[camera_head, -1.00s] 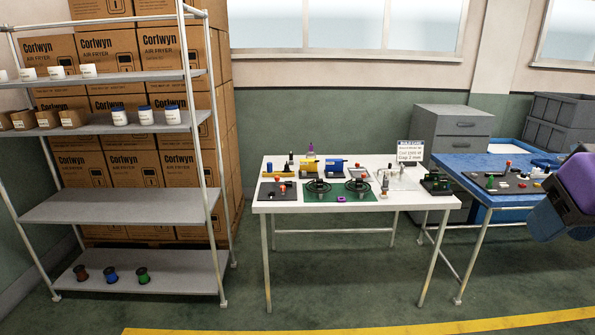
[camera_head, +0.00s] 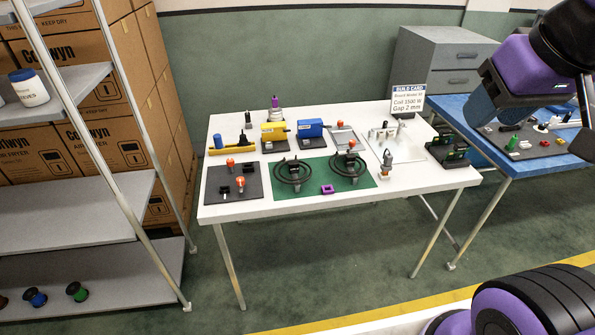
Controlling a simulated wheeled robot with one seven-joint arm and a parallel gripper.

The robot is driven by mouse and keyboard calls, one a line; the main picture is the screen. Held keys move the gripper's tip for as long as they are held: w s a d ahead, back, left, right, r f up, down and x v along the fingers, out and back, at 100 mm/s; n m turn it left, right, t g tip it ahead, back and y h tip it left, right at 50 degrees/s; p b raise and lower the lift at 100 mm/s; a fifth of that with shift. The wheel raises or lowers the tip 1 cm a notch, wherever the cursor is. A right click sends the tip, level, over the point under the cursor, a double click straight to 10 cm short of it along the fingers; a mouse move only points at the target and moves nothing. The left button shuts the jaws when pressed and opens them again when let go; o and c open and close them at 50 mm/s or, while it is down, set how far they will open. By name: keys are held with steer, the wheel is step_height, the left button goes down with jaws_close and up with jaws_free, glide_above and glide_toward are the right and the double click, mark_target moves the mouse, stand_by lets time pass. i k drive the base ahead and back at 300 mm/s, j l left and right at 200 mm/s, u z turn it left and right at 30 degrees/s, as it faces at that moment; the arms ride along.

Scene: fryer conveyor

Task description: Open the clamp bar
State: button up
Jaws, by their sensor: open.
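The work table (camera_head: 300,213) stands ahead of me with several small fixtures on it. No part is clearly recognizable as the clamp bar at this size. A dark plate (camera_head: 217,195) with orange knobs and black blocks lies at the table's front left. A pale plate (camera_head: 392,155) with small metal fittings lies at the right. A green mat (camera_head: 318,182) in the middle carries two black ring coils (camera_head: 294,171). Purple and black parts of my arm show at the upper right and lower right.
A shelf rack (camera_head: 95,225) stands at the left before stacked cartons. A blue table (camera_head: 470,112) with parts is at the right, before a grey drawer cabinet (camera_head: 440,55). A build card (camera_head: 406,101) stands at the back. Open floor lies ahead of the table.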

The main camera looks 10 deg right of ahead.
mark_target(385, 124)
steer(key=i, duration=0.95)
steer(key=l+u, duration=0.25)
steer(key=l, duration=0.4)
steer(key=k+l+u, duration=0.1)
steer(key=l+u, duration=0.2)
steer(key=l, duration=0.35)
